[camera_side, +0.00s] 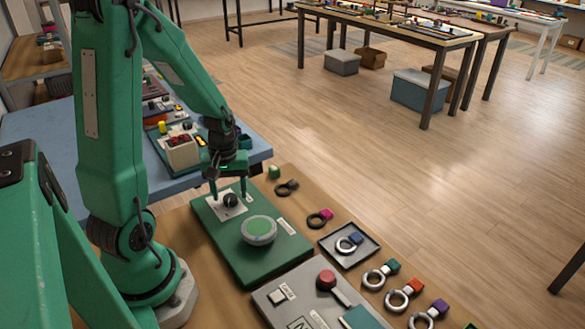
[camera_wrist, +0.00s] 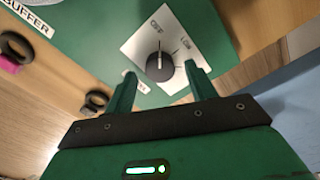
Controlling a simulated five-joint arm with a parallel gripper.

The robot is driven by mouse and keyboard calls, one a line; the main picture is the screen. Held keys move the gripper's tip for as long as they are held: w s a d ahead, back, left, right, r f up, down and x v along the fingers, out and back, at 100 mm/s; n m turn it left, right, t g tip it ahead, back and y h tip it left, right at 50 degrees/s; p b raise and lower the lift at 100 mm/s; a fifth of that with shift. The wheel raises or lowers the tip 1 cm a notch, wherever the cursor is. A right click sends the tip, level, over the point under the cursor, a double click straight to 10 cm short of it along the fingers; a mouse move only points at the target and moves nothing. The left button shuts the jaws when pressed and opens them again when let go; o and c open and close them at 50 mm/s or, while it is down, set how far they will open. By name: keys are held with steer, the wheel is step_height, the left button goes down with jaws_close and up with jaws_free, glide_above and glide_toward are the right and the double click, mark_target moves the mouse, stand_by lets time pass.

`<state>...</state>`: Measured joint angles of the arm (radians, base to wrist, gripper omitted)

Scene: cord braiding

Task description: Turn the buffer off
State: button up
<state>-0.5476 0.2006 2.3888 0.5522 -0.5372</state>
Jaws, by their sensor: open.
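In the wrist view the knob (camera_wrist: 160,67) carries a pale line pointing roughly up, near OFF. The white plate (camera_wrist: 145,45) shows OFF and LOW; a third label is partly hidden by a finger. My gripper (camera_side: 228,194) is open over the plate, its fingertips (camera_wrist: 162,80) on either side of the knob, with gaps visible. I cannot tell the exact fingertip height.
Right of the buffer are dark rings (camera_side: 288,187), a tray (camera_side: 349,243) with a ring, and several tagged rings (camera_side: 380,275). A grey panel with a red button (camera_side: 326,280) stands in front. A blue table (camera_side: 45,135) with boxes lies behind at left.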

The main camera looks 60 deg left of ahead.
steer(key=shift+r, duration=3.4)
step_height(320, 180, up, 7)
glide_above(230, 197)
steer(key=s+d+r+m+t, duration=0.1)
steer(key=d+r+m+t, duration=0.1)
steer(key=d+m, duration=0.4)
steer(key=s+d+r+m+t, duration=0.2)
steer(key=d+r+m, duration=0.3)
steer(key=d, duration=0.4)
steer(key=shift+d+m+t, duration=0.25)
steer(key=shift+m+t, duration=0.45)
steer(key=shift+t, duration=0.1)
